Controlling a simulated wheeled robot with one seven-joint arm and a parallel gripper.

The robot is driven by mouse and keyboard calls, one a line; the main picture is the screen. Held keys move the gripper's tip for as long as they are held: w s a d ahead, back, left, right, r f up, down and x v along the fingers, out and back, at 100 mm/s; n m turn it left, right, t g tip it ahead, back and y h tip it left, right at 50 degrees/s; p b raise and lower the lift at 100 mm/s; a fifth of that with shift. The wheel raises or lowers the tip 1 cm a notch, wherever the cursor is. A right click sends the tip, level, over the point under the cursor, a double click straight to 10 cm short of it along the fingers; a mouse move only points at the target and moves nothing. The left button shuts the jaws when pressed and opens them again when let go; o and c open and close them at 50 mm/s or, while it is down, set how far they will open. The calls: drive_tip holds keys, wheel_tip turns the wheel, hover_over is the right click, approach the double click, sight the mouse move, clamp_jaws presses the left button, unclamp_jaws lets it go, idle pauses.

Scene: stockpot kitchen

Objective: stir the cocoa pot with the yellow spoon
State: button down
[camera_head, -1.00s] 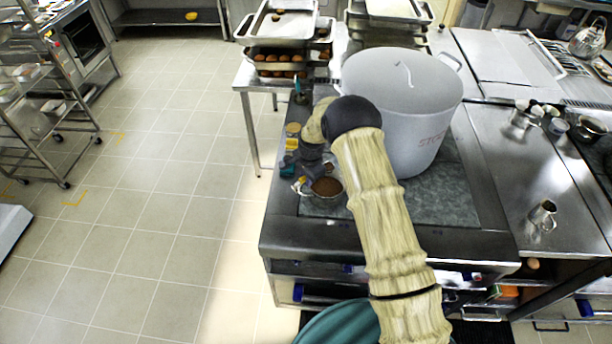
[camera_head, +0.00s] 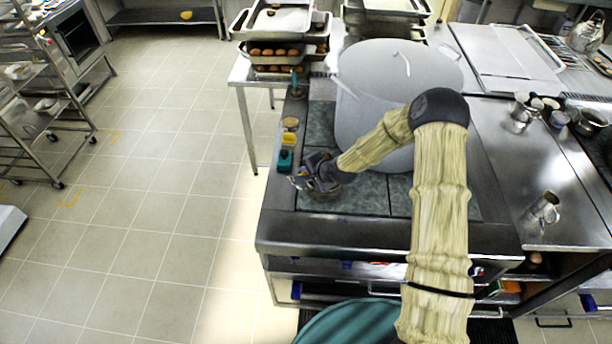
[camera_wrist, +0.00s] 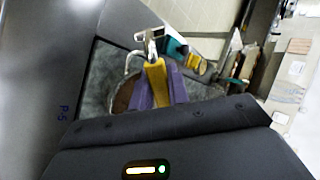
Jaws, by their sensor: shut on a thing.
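My gripper (camera_head: 312,177) is low over the front left of the stove top in the head view. In the wrist view, its purple fingers (camera_wrist: 158,92) are shut on the yellow spoon (camera_wrist: 157,76), whose yellow handle shows between them. The brown cocoa in the small cocoa pot (camera_wrist: 122,96) shows just behind and left of the fingers. In the head view my gripper hides most or all of this pot. The spoon's lower end is hidden, so I cannot tell how deep it reaches into the cocoa.
A big grey lidded stockpot (camera_head: 385,85) stands behind and right of my gripper, close to my forearm. A teal item (camera_head: 286,160), a yellow item (camera_head: 289,139) and a tan-topped jar (camera_head: 290,124) line the stove's left edge. Trays of brown food (camera_head: 275,52) stand behind.

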drive_tip(key=t+y+b, duration=0.1)
drive_tip(key=b, duration=0.1)
drive_tip(key=f+t+y+b, duration=0.1)
drive_tip(key=b, duration=0.1)
drive_tip(key=shift+s+d+f+t, duration=0.1)
drive_tip(key=shift+s+d+t, duration=0.05)
drive_tip(key=shift+d+t, duration=0.2)
drive_tip(key=t+y+b, duration=0.2)
drive_tip(key=b, duration=0.5)
drive_tip(key=s+f+t+y+b, duration=0.1)
drive_tip(key=t+y+b, duration=0.1)
drive_tip(key=b, duration=0.5)
drive_tip(key=t+y+b, duration=0.2)
drive_tip(key=b, duration=0.5)
drive_tip(key=shift+s+d+f+t+y, duration=0.2)
drive_tip(key=shift+s+d+t+y, duration=0.05)
drive_tip(key=shift+d+t+y, duration=0.15)
drive_tip(key=shift+b, duration=0.3)
drive_tip(key=shift+s+r+t, duration=0.1)
drive_tip(key=shift+r+t, duration=0.1)
drive_tip(key=shift+t, duration=0.15)
drive_tip(key=shift+r, duration=0.1)
idle(1.3)
